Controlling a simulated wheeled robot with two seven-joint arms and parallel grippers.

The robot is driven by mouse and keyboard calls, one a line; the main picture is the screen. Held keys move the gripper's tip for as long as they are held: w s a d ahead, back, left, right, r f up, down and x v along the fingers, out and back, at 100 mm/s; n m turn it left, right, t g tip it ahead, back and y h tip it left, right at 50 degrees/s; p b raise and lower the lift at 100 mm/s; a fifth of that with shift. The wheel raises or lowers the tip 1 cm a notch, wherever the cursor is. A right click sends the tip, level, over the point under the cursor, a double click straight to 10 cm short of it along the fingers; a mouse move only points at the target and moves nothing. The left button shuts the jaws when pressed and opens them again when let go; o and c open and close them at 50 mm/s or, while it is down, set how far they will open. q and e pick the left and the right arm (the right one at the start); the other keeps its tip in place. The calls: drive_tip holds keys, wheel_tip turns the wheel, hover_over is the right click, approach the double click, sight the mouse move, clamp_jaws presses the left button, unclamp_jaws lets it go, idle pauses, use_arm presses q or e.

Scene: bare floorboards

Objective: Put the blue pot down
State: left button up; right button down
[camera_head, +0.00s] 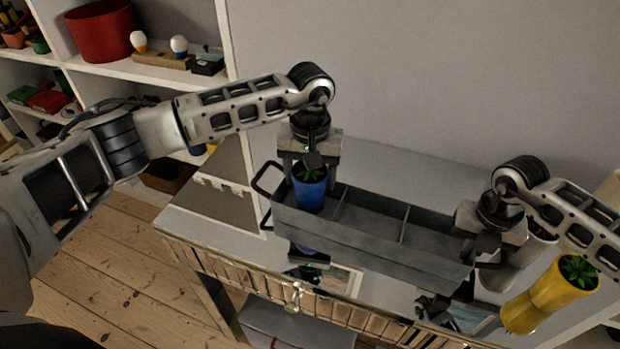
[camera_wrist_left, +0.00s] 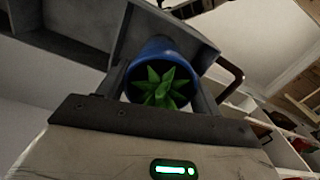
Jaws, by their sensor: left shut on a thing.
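The blue pot (camera_head: 309,192) holds a small green plant. It is upright at the left end of the grey divided caddy (camera_head: 375,245), in or just over the left compartment; I cannot tell whether it touches the bottom.
The caddy is on or over a mirror-topped cabinet (camera_head: 205,228) that reflects things. A yellow pot (camera_head: 560,290) with a plant stands at the right, near a pale pot (camera_head: 530,250). A shelf (camera_head: 145,72) with a red bin (camera_head: 100,32) is at the back left. The cabinet's left end is clear.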

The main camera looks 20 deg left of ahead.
use_arm(q)
drive_tip(key=shift+f, duration=0.6)
drive_tip(key=shift+f, duration=0.1)
drive_tip(key=o, duration=1.3)
drive_tip(key=shift+f, duration=0.1)
wheel_tip(320, 180, up, 12)
drive_tip(key=shift+r, duration=0.2)
use_arm(e)
drive_tip(key=c, duration=1.6)
unclamp_jaws()
